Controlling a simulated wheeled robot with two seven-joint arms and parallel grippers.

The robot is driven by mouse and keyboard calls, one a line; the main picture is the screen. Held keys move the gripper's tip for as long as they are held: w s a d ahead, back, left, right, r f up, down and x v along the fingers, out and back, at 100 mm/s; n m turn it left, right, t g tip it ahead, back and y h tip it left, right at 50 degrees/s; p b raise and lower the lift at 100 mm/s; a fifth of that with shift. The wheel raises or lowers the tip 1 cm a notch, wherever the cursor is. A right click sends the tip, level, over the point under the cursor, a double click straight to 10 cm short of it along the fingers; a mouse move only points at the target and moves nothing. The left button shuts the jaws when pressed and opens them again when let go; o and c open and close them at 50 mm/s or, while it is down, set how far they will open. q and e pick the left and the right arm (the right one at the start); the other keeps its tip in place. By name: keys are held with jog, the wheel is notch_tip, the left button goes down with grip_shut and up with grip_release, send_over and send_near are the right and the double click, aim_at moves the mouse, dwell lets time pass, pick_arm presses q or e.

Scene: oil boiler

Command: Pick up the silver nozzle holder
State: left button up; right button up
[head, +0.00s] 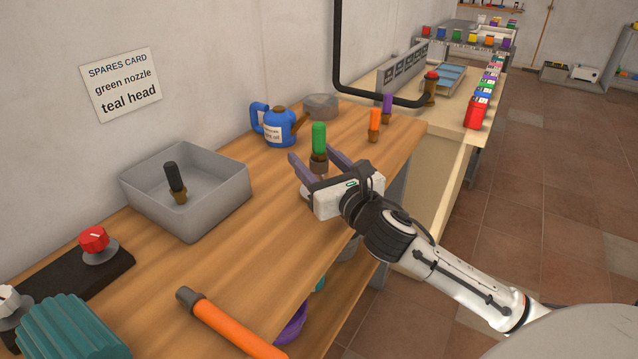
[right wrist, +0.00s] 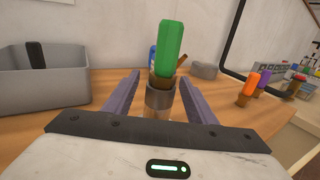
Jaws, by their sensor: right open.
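A green nozzle (head: 319,138) stands upright in a dull grey-brown collar (head: 318,167) near the bench's front edge. I take this collar to be the silver nozzle holder, though its colour is not clearly silver. In the right wrist view the green nozzle (right wrist: 170,48) and the collar (right wrist: 160,97) show large, with a paler lower part partly hidden by my gripper. My right gripper (head: 313,155) is open, with its two purple-grey fingers on either side of the collar. A gap shows on both sides. My left gripper is out of view.
A grey bin (head: 215,205) with a black nozzle (head: 175,180) stands to the left. A blue oil can (head: 278,127), a grey lump (head: 322,107), an orange nozzle (head: 374,122) and a purple nozzle (head: 387,105) stand behind. An orange-handled tool (head: 235,327) lies in front.

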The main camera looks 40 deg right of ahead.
jog(key=shift+w+d, duration=0.15)
jog(key=shift+w, duration=0.9)
grip_shut()
jog(key=shift+r, duration=0.1)
